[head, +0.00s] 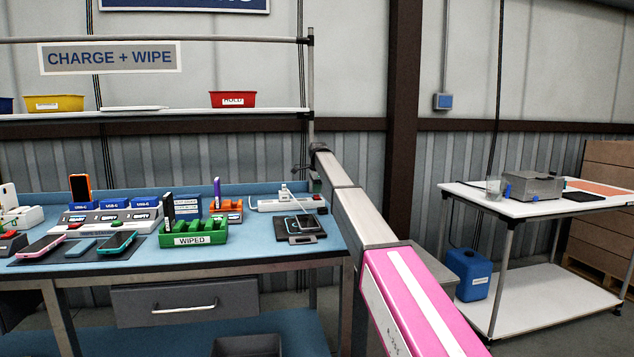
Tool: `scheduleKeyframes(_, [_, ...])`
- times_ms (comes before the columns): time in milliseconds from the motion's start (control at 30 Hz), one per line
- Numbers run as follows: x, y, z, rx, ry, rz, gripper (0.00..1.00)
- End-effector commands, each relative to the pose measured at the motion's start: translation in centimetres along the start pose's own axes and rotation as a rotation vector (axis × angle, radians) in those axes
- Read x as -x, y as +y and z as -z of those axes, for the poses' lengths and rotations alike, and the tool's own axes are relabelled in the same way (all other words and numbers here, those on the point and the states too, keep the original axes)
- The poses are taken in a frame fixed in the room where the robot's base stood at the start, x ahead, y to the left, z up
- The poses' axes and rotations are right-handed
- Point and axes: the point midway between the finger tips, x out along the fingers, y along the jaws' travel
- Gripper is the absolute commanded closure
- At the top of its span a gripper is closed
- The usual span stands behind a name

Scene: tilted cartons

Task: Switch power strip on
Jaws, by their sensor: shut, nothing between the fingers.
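The white power strip (272,205) lies near the back right of the blue workbench, with a plug and cable standing up from it. Its switch is too small to make out clearly. My arm reaches in from the lower right, and its far end bends down at the bench's back right corner. My gripper (316,187) is small and dark there, just above the strip's right end. It is shut and empty. I cannot tell whether it touches the strip.
A green WIPED rack (196,232) and a dark pad with a device (300,229) stand in front of the strip. An orange holder (228,211) is to its left. A shelf (150,114) with bins hangs above. A white side table (535,206) stands right.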

Motion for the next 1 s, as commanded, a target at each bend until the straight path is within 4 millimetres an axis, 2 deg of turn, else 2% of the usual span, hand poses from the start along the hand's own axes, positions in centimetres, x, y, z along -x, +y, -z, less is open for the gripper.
scheduleKeyframes(133, [-0.9,0.0,0.0,0.000,0.000,-0.001,1.00])
scheduleKeyframes(533, [-1.2,-0.1,0.0,0.000,0.000,0.000,1.00])
scheduleKeyframes(633, [-2.1,-0.5,0.0,0.000,0.000,-0.001,1.00])
scheduleKeyframes(1000, [-2.2,0.1,0.0,0.000,0.000,-0.004,1.00])
